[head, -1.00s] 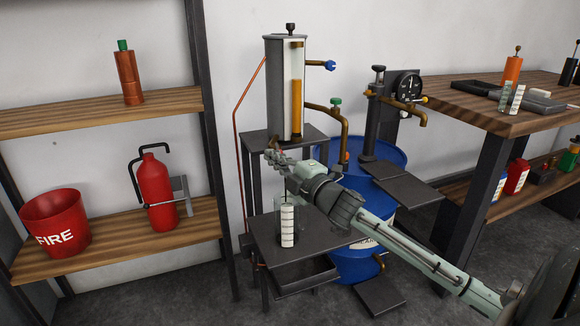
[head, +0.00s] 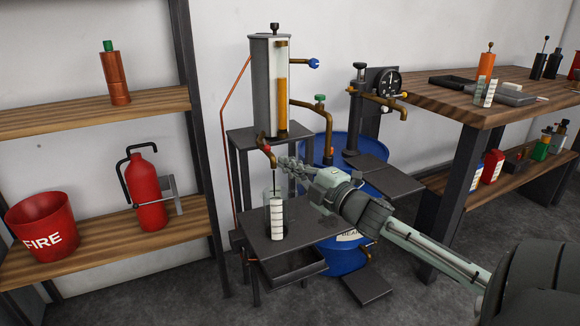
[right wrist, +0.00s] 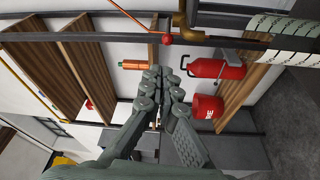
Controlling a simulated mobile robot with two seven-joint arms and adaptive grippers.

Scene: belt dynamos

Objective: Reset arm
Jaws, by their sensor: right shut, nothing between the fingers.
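My right arm reaches in from the lower right of the head view. My right gripper (head: 285,163) is shut and empty. It stands beside the brass tap with a red knob (head: 267,150), to its right, and above the small dark table (head: 300,226). The fingers also show closed together in the right wrist view (right wrist: 160,75), with nothing between them. A glass cylinder with a white scale strip (head: 276,217) stands upright on that table, below the tap. My left gripper is not in view.
A dispenser with an amber sight tube (head: 266,85) stands behind the gripper. A blue barrel (head: 345,255) is close behind my arm. Shelves at left hold a red fire bucket (head: 42,226) and an extinguisher (head: 147,188). A wooden workbench (head: 450,98) is at right.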

